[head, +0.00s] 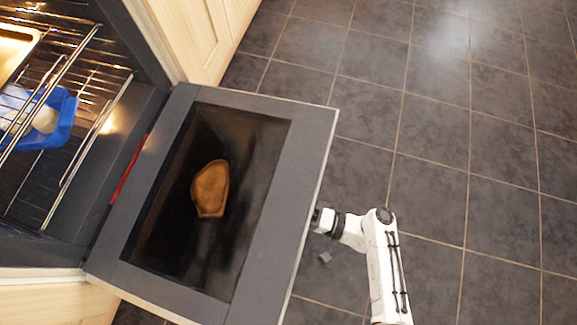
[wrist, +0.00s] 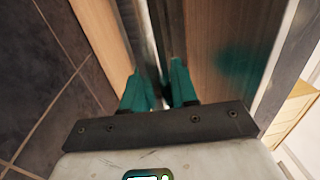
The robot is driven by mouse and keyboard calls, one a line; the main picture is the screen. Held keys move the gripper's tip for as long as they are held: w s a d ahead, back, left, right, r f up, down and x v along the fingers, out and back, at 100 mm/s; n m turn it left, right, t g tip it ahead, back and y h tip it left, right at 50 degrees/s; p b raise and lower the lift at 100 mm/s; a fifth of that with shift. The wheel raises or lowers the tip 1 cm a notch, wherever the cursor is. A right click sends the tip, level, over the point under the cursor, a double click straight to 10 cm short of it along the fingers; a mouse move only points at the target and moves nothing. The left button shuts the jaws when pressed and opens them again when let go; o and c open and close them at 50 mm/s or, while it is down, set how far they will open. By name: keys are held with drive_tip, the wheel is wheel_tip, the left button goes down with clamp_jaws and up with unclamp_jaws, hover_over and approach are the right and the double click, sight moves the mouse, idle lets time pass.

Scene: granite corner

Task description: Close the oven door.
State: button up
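The oven door (head: 265,200) hangs open on the left in the head view. It has a dark grey frame and a dark glass pane (head: 170,235). The oven cavity (head: 135,100) is open beside it. My gripper reaches the door's outer edge from the right; its fingertips are hidden behind the door in the head view. In the wrist view, the two teal fingers of my gripper (wrist: 160,88) stand close together on either side of a narrow metallic strip (wrist: 150,40) of the door. They appear shut on it; whether it is handle or edge is unclear.
Inside the oven are wire racks (head: 98,125), a tray (head: 12,50) and a blue container (head: 58,120) with pale contents. A brown rounded shape (head: 210,188) shows on the door's glass. Wooden cabinets (head: 200,35) stand beside the oven. The dark tiled floor (head: 450,130) on the right is clear.

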clamp_jaws()
drive_tip(key=a+r+h+p, duration=0.1)
drive_tip(key=r+p, duration=0.4)
drive_tip(key=p, duration=0.2)
drive_tip(key=r+g+h+p, duration=0.1)
drive_tip(key=r+p, duration=0.5)
drive_tip(key=p, duration=0.2)
drive_tip(key=w+a+r+h+p, duration=0.1)
drive_tip(key=r+h+p, duration=0.1)
drive_tip(key=r+p, duration=0.4)
drive_tip(key=shift+a+p, duration=0.3)
drive_tip(key=shift+p, duration=0.7)
drive_tip(key=w+a+r+g+h+p, duration=0.2)
drive_tip(key=w+a+r+h+p, duration=0.15)
drive_tip(key=a+r+p, duration=0.6)
drive_tip(key=w+a+r+g+h+p, duration=0.1)
drive_tip(key=w+a+r+h+p, duration=0.25)
drive_tip(key=a+r+p, duration=0.85)
drive_tip(key=w+a+r+g+h+b, duration=0.1)
drive_tip(key=w+a+r+h+b, duration=0.2)
drive_tip(key=a+b, duration=0.3)
drive_tip(key=w+a, duration=0.1)
drive_tip(key=a, duration=0.2)
drive_tip(key=shift+a, duration=0.35)
